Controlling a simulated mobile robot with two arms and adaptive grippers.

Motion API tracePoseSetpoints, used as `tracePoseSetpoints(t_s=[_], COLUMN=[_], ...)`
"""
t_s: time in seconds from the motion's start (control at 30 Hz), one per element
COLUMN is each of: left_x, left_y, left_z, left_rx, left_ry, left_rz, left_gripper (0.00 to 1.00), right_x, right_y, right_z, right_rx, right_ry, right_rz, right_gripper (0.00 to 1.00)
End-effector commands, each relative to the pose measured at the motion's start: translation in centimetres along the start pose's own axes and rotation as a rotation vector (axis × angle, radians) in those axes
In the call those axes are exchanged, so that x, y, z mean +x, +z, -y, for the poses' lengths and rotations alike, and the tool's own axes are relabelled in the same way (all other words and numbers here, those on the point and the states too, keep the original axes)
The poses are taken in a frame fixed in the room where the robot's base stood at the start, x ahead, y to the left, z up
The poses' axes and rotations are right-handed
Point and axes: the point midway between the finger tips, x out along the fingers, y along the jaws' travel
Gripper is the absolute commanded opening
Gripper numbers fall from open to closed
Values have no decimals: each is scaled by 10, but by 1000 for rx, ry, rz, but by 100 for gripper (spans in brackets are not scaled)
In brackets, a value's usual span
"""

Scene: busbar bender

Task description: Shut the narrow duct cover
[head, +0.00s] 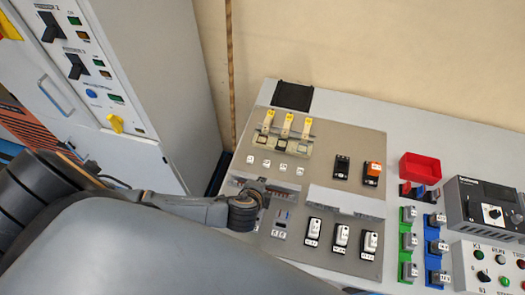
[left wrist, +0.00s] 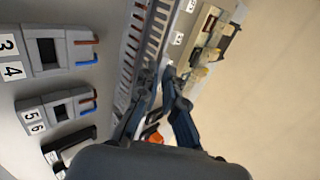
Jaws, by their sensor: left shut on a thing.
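The narrow duct (head: 236,182) is on the sloping panel, at its left side, with its slotted wall bare in the head view. The slotted wall also shows in the left wrist view (left wrist: 134,50). A pale strip along it, apparently the narrow duct cover (left wrist: 181,33), runs up to the fingertips. My left gripper (head: 246,207) is at the duct in the head view. Its fingers (left wrist: 166,80) are closed together at the duct, shut on what appears to be the cover edge; the grip itself is mostly hidden. My right gripper is not in view.
A second grey duct piece (head: 345,201) lies to the right. Yellow-handled switches (head: 286,125) stand behind, and several white breakers (head: 341,238) in front. A red bin (head: 420,168) and a grey controller (head: 480,205) are farther right. A tall cabinet (head: 150,60) stands left.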

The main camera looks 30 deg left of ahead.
Motion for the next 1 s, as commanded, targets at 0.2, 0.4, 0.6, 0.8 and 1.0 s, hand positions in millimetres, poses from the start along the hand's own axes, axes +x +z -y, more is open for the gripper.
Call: tracePoseSetpoints(t_s=[0.2,0.4,0.6,0.8,1.0], left_x=[9,14,17,18,18], left_y=[0,1,1,1,1], left_z=[-29,-40,-47,-50,-51], left_rx=[-2,-1,0,1,1], left_ry=[-200,-372,-507,-604,-658], left_rz=[0,3,3,3,3], left_gripper=[0,0,0,0,0], right_x=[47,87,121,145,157], right_y=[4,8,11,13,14], right_z=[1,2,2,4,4], right_rx=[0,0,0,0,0], right_ry=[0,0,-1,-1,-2], right_rz=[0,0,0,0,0], right_gripper=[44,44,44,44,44])
